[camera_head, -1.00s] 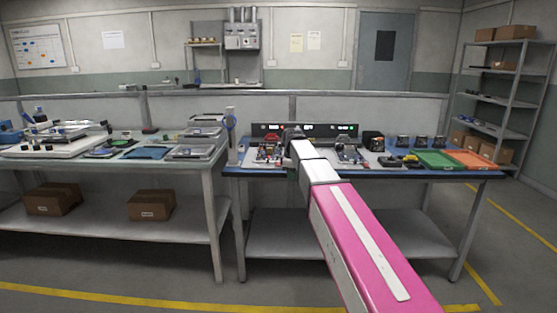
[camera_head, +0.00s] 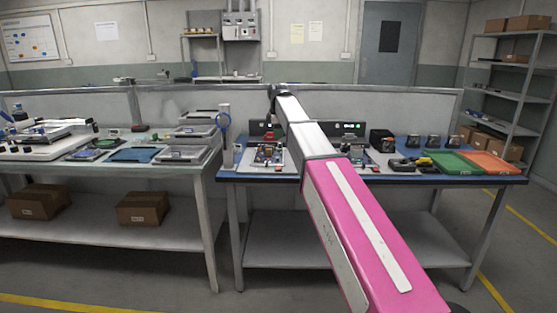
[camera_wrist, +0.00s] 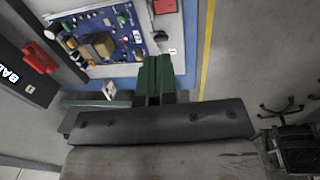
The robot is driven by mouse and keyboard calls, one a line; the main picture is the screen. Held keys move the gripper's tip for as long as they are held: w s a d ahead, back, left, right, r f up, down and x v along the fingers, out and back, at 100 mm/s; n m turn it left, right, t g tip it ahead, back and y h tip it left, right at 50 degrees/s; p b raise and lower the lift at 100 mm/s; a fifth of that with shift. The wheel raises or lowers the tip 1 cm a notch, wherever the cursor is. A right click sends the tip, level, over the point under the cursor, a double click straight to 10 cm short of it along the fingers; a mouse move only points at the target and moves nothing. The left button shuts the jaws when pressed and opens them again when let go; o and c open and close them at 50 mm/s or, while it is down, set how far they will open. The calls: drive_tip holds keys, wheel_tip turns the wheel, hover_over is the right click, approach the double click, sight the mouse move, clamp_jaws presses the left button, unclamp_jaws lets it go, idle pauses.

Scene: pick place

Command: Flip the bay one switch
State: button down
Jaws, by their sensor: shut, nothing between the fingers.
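A dark panel (camera_wrist: 22,72) with white lettering starting "BA", partly cut off, is at the left of the wrist view. A red switch-like part (camera_wrist: 38,57) sits on it. In the head view the dark panel (camera_head: 347,128) stands along the back of the right bench, with small green lights; my arm hides its middle. A small red part (camera_head: 269,135) shows at its left. My gripper (camera_wrist: 156,62) has its green fingers together and empty, to the right of the red part and apart from it. In the head view the arm's end (camera_head: 273,92) is above the panel.
A blue circuit board (camera_wrist: 100,40) lies on a pale tray beside the fingers. The right bench also holds several small dark devices, a green tray (camera_head: 452,163) and an orange tray (camera_head: 490,162). A post (camera_head: 226,140) stands at its left end.

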sight(279, 169)
drive_tip(key=shift+w, duration=0.1)
idle(0.3)
drive_tip(key=f, duration=0.4)
drive_tip(key=w+f, duration=0.1)
drive_tip(key=f, duration=0.9)
drive_tip(key=shift+w, duration=0.3)
drive_tip(key=shift+w+f, duration=0.1)
drive_tip(key=shift+f, duration=0.15)
drive_tip(key=shift+s, duration=0.2)
drive_tip(key=shift+s, duration=0.8)
